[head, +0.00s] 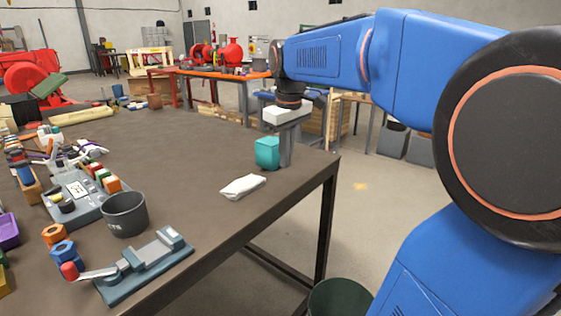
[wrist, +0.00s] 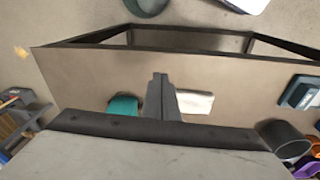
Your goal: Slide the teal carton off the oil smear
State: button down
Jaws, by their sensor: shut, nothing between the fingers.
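The teal carton (head: 267,152) stands upright on the dark table (head: 200,160) near its far right corner. In the wrist view the carton (wrist: 122,104) is partly hidden by the dark body of my gripper. My gripper (head: 286,162) points down beside the carton, on its right in the head view. In the wrist view its fingers (wrist: 160,78) are together and empty, with the carton to their left. The gap between fingers and carton looks small; I cannot tell whether they touch. I cannot make out the oil smear in either view.
A folded white cloth (head: 242,186) lies near the carton, close to the table edge; it also shows in the wrist view (wrist: 195,103). A dark grey cup (head: 125,214) and a grey-teal clamp fixture (head: 146,264) stand nearer. The tabletop left of the carton is clear.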

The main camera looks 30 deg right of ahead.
aim_at(252, 159)
jog(key=w+d+r+n+g, duration=0.1)
jog(key=w+d+r, duration=0.1)
jog(key=w+d, duration=0.55)
jog(key=f, duration=0.9)
jog(key=shift+w+a+f, duration=0.1)
jog(key=shift+a+f, duration=0.25)
jog(key=w, duration=0.1)
jog(key=w+a, duration=0.1)
jog(key=shift+w+r, duration=0.15)
jog(key=shift+w, duration=0.25)
jog(key=shift+w+a, duration=0.15)
jog(key=shift+w, duration=0.35)
jog(key=w+a, duration=0.1)
jog(key=w, duration=0.3)
jog(key=w+a, duration=0.2)
jog(key=w, duration=0.2)
jog(key=w+a, duration=0.1)
jog(key=w, duration=0.3)
jog(key=shift+w+a, duration=0.3)
jog(key=shift+s, duration=0.1)
